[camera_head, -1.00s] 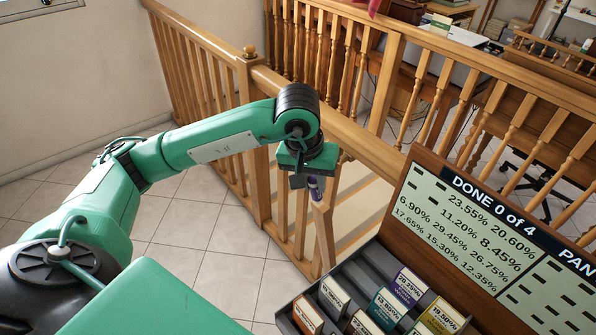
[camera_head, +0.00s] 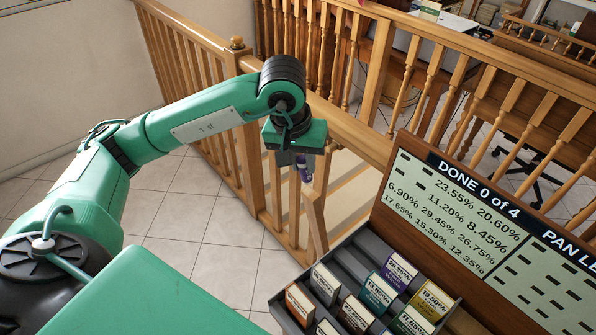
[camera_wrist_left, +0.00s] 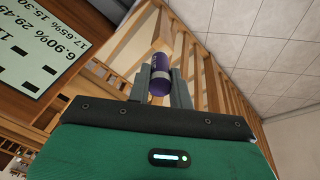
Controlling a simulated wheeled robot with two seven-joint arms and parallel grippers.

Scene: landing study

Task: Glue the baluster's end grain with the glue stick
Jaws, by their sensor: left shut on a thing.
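My left gripper (camera_head: 297,162) is shut on a purple glue stick (camera_head: 304,170), which hangs below the green wrist. In the left wrist view, the glue stick (camera_wrist_left: 160,76) sits between the two grey fingers. A pale wooden baluster (camera_head: 315,215) stands in the railing just below the glue stick. Its top end is close to the stick's tip; whether they touch I cannot tell. In the wrist view a pale wooden end (camera_wrist_left: 163,28) shows just beyond the stick. My right gripper is out of view.
A grey compartment tray (camera_head: 348,262) with several labelled boxes stands at the front. A board (camera_head: 455,205) reading "DONE 0 of 4" rises behind it. A wooden railing (camera_head: 355,135) runs behind my wrist. Tiled floor (camera_head: 185,215) is clear on the left.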

